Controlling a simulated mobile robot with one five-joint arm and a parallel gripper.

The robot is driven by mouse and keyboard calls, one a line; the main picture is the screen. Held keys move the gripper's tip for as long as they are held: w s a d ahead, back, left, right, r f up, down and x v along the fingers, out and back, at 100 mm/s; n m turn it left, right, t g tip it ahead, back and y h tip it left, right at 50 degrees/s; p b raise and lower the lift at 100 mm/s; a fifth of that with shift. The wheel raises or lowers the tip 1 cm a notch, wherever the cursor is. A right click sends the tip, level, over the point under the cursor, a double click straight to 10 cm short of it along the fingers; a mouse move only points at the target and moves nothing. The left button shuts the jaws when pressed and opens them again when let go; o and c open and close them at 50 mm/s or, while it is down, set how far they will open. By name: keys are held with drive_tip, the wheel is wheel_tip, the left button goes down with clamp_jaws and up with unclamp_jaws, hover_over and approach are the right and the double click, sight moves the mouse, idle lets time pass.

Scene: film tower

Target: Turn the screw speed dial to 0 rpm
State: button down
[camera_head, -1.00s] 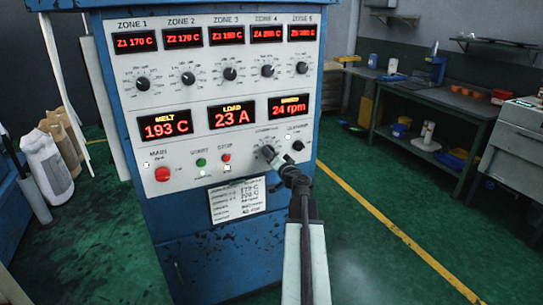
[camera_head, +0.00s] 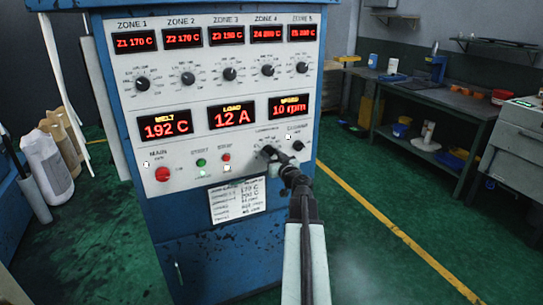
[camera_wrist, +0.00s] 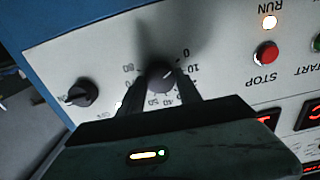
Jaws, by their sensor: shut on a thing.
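The screw speed dial (camera_wrist: 160,77) is a dark round knob on the white panel of the blue cabinet. In the wrist view its scale shows 0, 10, 40, 50 and 80 around it, upside down. My gripper (camera_wrist: 158,92) is shut on the dial, one finger on each side. In the head view my gripper (camera_head: 272,160) reaches the dial (camera_head: 266,151) at the panel's lower right and partly covers it. The speed display (camera_head: 289,107) reads 10 rpm. The dial's pointer is hard to make out.
A smaller black knob (camera_wrist: 82,93) sits close beside the dial; it also shows in the head view (camera_head: 298,146). The red stop button (camera_wrist: 265,54) and a lit run lamp (camera_wrist: 270,22) are on the other side. The load display (camera_head: 232,116) reads 12 A.

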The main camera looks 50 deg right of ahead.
drive_tip(key=c, duration=2.2)
unclamp_jaws()
drive_tip(key=shift+n, duration=0.3)
drive_tip(key=c, duration=2.2)
unclamp_jaws()
drive_tip(key=c, duration=0.8)
unclamp_jaws()
drive_tip(key=v, duration=0.7)
drive_tip(key=shift+s+a, duration=0.2)
drive_tip(key=shift+s, duration=0.1)
